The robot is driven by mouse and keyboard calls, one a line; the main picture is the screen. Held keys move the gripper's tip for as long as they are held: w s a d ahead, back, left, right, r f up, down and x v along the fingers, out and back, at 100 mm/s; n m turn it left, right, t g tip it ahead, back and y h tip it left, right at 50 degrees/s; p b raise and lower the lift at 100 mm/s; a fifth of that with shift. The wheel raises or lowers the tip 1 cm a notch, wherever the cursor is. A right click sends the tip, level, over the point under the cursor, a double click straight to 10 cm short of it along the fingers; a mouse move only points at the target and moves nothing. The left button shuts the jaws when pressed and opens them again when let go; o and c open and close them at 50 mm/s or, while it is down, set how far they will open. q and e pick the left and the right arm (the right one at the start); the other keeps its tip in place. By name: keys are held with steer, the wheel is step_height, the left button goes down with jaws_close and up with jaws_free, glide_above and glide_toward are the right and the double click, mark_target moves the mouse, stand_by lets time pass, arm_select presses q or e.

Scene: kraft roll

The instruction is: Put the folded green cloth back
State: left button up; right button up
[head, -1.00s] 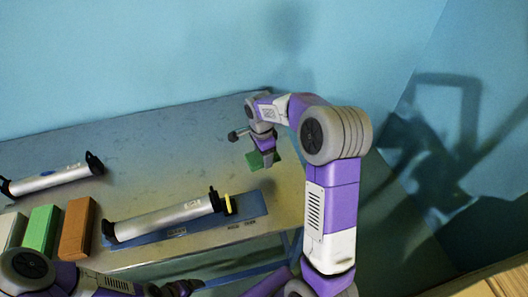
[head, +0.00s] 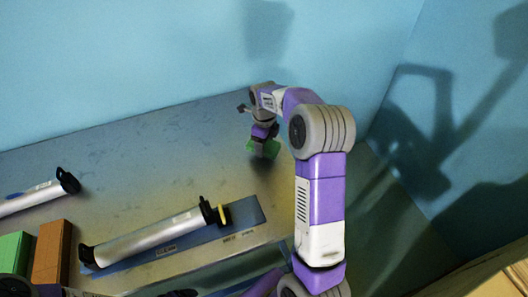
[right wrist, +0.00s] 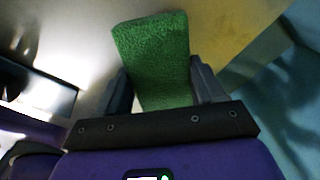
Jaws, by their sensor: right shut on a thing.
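My right gripper (head: 263,141) is shut on the folded green cloth (head: 270,149), above the far right part of the table. In the right wrist view, the green cloth (right wrist: 152,60) is a thick, rough-textured pad standing out between the two fingers (right wrist: 160,88). One finger is on each side of it. In the head view the cloth is small and partly hidden by the gripper, and I cannot tell how far above the table it is. My left arm shows only in part at the bottom left, and its fingers are out of frame.
A silver roller (head: 150,236) with black ends and a yellow part (head: 225,215) lies on a blue mat (head: 246,212) near the front edge. Another silver roller (head: 32,199) lies at left. Green (head: 13,252) and orange-brown (head: 52,252) blocks stand front left. The table (head: 150,150) middle is clear.

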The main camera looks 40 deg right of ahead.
steer(key=shift+f+b, duration=0.45)
steer(key=shift+f, duration=1.4)
steer(key=shift+f, duration=0.15)
steer(key=o, duration=1)
step_height(320, 180, up, 8)
steer(key=shift+f+p, duration=0.1)
steer(key=shift+p, duration=1.15)
